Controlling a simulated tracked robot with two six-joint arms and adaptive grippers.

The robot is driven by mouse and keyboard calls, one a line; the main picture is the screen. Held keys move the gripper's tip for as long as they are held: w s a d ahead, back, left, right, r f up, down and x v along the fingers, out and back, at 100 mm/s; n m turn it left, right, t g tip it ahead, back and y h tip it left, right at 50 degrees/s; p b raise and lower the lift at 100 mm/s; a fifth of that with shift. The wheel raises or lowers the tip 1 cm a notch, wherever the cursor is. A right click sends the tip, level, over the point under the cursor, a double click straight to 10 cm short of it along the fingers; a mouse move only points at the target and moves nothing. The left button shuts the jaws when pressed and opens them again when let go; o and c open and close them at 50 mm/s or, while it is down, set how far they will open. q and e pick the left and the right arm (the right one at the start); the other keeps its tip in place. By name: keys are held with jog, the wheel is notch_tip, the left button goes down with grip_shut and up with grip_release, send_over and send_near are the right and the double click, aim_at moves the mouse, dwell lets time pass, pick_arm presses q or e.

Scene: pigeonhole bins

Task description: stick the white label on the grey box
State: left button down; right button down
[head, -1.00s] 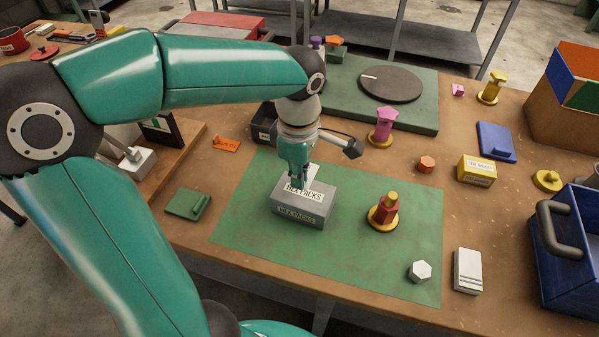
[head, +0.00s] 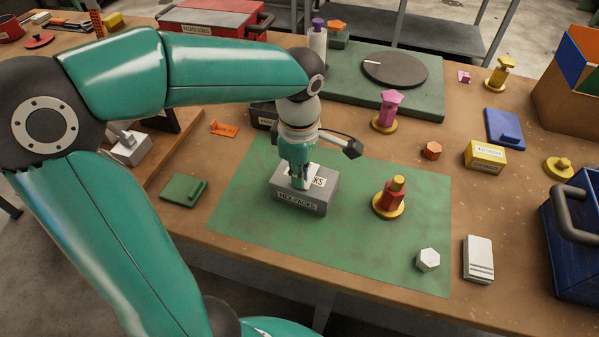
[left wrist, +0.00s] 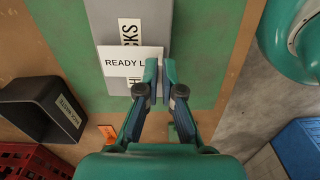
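The grey box (head: 290,207) stands on the green mat, with printed HEX PACKS strips on its top and front. My left gripper (head: 299,185) points down over its top. In the left wrist view the white label (left wrist: 119,62), reading "READY L" before a finger covers it, lies across the box's printed strip. The fingers of my left gripper (left wrist: 160,74) are close together at the label's right end and seem to pinch it. I cannot tell whether the label touches the box top. My right gripper is not in view.
On the green mat (head: 340,245) stand a red-and-yellow stack (head: 390,199) right of the box and a white hex piece (head: 428,260). A dark bin (head: 263,115) is behind the gripper. A blue crate (head: 575,250) is far right. The mat before the box is clear.

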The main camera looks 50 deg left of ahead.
pick_arm(q)
jog(key=shift+f+b, duration=0.35)
jog(key=shift+f, duration=0.1)
dwell(1.1)
jog(key=c, duration=1.2)
grip_release()
jog(key=shift+c, duration=0.2)
jog(key=shift+r, duration=0.1)
notch_tip(320, 180, up, 12)
jog(key=shift+s, duration=0.1)
